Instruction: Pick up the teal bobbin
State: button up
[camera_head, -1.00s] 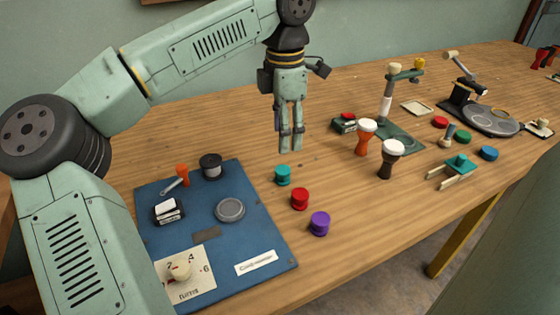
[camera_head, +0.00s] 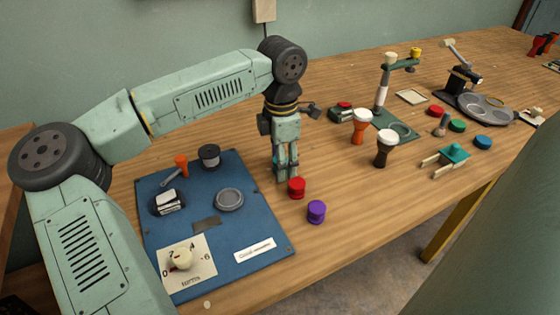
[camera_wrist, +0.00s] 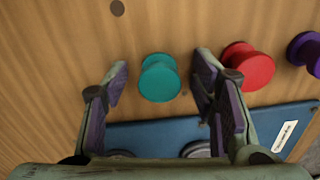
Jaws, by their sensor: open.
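The teal bobbin (camera_wrist: 160,77) stands on the wooden table in the wrist view, between the two spread fingers of my gripper and slightly beyond their tips. In the head view it is mostly hidden behind my gripper (camera_head: 285,174), which points down close to the tabletop. The gripper is open, with nothing held.
A red bobbin (camera_head: 296,188) stands close to the right finger, with a purple bobbin (camera_head: 316,211) past it. A blue board (camera_head: 262,212) with several parts lies at the left. Goblet drums (camera_head: 361,128) stand to the right. Bare table lies behind the gripper.

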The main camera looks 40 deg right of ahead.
jog(key=shift+c, duration=0.2)
jog(key=c, duration=0.9)
jog(key=shift+r, duration=0.1)
